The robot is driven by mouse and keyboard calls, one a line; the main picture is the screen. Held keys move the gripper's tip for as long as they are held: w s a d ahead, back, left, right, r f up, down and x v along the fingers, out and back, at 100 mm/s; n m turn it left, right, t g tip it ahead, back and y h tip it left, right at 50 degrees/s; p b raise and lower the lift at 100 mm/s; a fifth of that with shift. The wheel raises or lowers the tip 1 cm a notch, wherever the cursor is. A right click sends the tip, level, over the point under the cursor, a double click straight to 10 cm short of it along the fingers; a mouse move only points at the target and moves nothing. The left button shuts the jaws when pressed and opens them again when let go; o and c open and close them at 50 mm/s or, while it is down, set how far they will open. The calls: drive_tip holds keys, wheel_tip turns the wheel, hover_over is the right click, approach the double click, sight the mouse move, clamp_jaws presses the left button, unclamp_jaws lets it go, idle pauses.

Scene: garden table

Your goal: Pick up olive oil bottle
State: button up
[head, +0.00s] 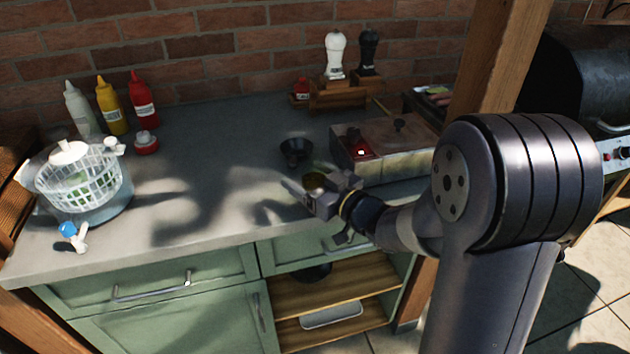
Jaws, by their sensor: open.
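My gripper (311,182) is open above the front part of the grey counter, left of the metal cooker. A small amber and green thing (314,181) shows between and just behind its fingers. It may be the olive oil bottle, but it is too small and too covered by the gripper to be sure. I cannot tell whether the fingers touch it. No other thing in view is clearly an olive oil bottle.
A small black bowl (296,150) stands just behind my gripper. The metal cooker (395,172) with a lid is close on the right. White, yellow (111,108) and red squeeze bottles and a salad spinner (85,182) stand at left. The counter's middle (215,160) is clear.

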drive_tip(key=c, duration=1.2)
drive_tip(key=shift+c, duration=0.2)
drive_tip(key=shift+r, duration=0.2)
